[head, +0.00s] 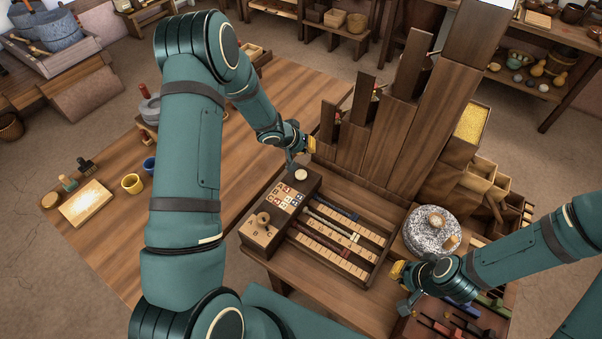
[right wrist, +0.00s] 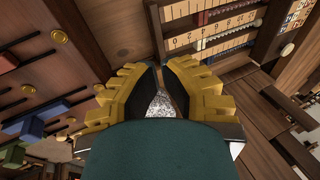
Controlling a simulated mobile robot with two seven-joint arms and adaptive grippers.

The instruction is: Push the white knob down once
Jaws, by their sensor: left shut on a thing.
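The white knob (head: 301,175) is a pale round cap on top of the far end of a dark wooden box (head: 262,232). In the right wrist view the knob (right wrist: 287,50) is near the right edge. My left gripper (head: 297,160) is just above and behind the knob, pointing down. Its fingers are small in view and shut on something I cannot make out. Whether it touches the knob I cannot tell. My right gripper (head: 402,289) is beside the stone quern, away from the knob. Its fingers (right wrist: 158,75) stand apart with nothing visible held.
Numbered slider tracks (head: 331,250) lie right of the box. Tall wooden boards (head: 375,140) rise behind it. A speckled quern (head: 418,234) stands at the right.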

